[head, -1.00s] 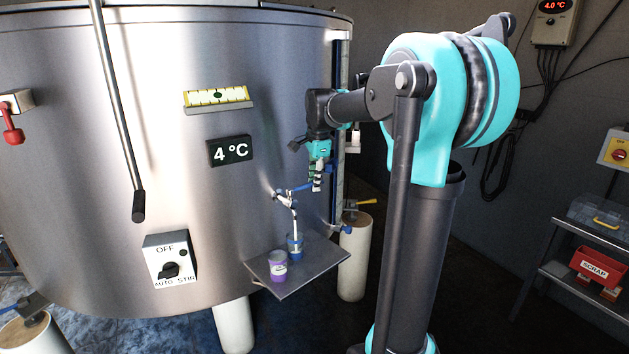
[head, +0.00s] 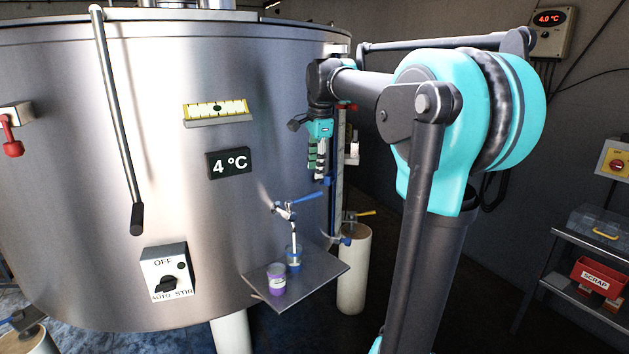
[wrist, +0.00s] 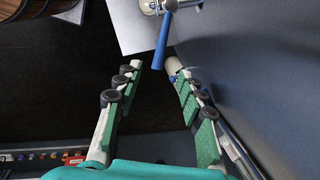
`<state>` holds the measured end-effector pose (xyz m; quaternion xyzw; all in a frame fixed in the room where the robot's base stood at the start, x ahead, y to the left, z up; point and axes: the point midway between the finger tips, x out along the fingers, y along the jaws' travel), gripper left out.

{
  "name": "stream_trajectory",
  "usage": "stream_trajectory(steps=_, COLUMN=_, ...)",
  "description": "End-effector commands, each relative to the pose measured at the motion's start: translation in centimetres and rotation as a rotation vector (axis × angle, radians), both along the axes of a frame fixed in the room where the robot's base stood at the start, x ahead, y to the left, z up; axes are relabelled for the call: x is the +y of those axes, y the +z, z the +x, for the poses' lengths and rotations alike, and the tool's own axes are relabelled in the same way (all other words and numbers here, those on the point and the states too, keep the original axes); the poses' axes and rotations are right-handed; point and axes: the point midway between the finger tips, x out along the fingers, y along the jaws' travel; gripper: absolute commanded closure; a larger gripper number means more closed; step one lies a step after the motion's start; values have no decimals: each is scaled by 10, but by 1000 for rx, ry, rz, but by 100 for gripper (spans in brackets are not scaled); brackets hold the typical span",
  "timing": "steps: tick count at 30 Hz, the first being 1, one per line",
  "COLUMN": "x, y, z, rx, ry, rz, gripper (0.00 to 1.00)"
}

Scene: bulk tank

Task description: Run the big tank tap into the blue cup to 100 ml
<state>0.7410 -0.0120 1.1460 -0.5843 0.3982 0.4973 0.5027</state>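The tap (head: 285,211) sticks out of the tank's side, its blue handle (head: 306,197) pointing right. A thin whitish line runs down from it to the blue cup (head: 294,262); spout and stream are hard to tell apart. The blue cup stands under the tap on a grey shelf (head: 318,274). Its fill level is too small to read. My gripper (head: 319,176) hangs above and right of the handle, apart from it. In the wrist view my gripper (wrist: 153,68) has its fingers spread and empty, with the blue handle (wrist: 163,40) beyond the fingertips.
A purple cup (head: 277,279) stands left of the blue cup on the shelf. The tank (head: 90,180) fills the left, with a stirrer switch (head: 167,273) and a 4 °C display (head: 229,163). A rack with a red scrap bin (head: 598,276) stands at the right.

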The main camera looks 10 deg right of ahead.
Motion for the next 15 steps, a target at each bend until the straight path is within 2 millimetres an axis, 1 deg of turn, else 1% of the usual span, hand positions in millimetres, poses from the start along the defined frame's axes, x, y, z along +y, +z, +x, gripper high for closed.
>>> stream_trajectory(steps=1, x=0, y=7, z=-1, rx=0, ry=0, rz=0, gripper=61)
stream_trajectory(steps=3, x=-1, y=14, z=-3, rx=0, ry=0, rz=0, gripper=61)
stream_trajectory(steps=6, x=-1, y=21, z=-4, rx=0, ry=0, rz=0, gripper=61)
stream_trajectory(steps=15, x=-1, y=23, z=-4, rx=0, ry=0, rz=0, gripper=61)
